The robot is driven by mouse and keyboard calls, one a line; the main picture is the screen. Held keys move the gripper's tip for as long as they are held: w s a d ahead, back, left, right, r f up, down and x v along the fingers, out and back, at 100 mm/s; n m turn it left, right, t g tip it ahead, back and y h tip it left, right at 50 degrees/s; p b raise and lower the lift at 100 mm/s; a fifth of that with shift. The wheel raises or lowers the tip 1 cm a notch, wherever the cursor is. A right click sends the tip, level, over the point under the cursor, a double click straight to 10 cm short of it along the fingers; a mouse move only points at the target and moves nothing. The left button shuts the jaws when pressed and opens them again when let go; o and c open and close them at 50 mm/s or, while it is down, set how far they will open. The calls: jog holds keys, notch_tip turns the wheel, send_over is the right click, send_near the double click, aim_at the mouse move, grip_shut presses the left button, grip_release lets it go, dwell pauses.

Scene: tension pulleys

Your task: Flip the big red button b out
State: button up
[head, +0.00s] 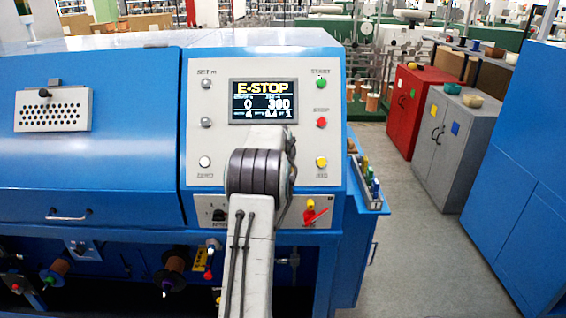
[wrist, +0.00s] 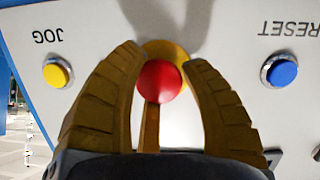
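The big red button (wrist: 160,82) is round, on a yellow base (wrist: 165,48), in the wrist view. It stands between the curved ochre fingers of my gripper (wrist: 162,62). The fingertips lie close on either side of it; whether they press on it I cannot tell. A narrow ochre strip, perhaps another finger, shows just below the button. In the head view my arm's end (head: 262,170) is in front of the control panel (head: 215,110) and hides this button. The panel's display (head: 264,101) reads E-STOP.
A yellow JOG button (wrist: 57,73) and a blue RESET button (wrist: 282,71) flank the gripper in the wrist view. A red rotary handle (head: 313,215) is low on the panel. A side tray (head: 373,206) juts out at right. Grey floor (head: 415,235) is clear beyond.

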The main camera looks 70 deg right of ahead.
jog(key=c, duration=0.7)
jog(key=shift+o, duration=0.2)
